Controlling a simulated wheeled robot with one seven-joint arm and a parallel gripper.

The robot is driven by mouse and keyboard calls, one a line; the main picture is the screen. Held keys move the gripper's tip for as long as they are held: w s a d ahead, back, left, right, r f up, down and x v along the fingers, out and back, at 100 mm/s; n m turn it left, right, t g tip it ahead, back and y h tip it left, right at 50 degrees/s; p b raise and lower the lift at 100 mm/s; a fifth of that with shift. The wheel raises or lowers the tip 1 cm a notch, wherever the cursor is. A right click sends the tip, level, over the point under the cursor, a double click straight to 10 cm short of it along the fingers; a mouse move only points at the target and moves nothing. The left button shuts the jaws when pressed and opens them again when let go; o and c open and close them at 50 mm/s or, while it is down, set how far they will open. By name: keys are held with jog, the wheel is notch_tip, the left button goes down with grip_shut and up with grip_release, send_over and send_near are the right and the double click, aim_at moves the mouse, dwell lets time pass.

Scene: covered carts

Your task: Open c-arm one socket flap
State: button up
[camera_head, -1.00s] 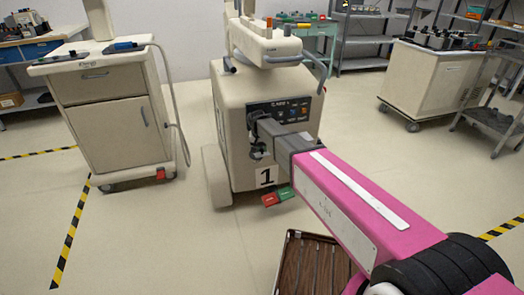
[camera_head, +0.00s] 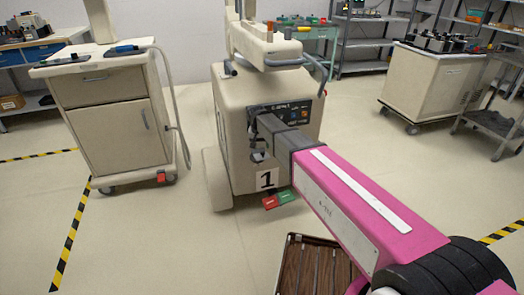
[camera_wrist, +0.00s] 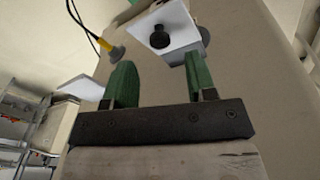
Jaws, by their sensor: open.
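C-arm one (camera_head: 225,130) is the beige wheeled machine with a white "1" label in the middle of the head view. My grey and pink arm reaches to its front, beside the dark control panel (camera_head: 300,112). The arm hides my gripper's fingers there. In the wrist view my gripper (camera_wrist: 158,62) has its two green fingers apart, with nothing held between them. Just beyond the fingertips is a pale plate with a dark round knob (camera_wrist: 160,37), which appears to be the socket flap. I cannot tell how far it stands open. A yellow plug (camera_wrist: 113,51) on a dark cable is to its left.
Red and green pedals (camera_head: 278,200) are low at the machine's front. A beige drawer cart (camera_head: 110,120) stands left, and another cart (camera_head: 425,85) back right. A brown slatted tray (camera_head: 312,268) is below my arm. Floor between the carts is clear.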

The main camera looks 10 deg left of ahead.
aim_at(260, 158)
notch_tip(260, 158, up, 6)
jog(key=shift+s+a+r, duration=0.25)
jog(key=shift+s, duration=0.2)
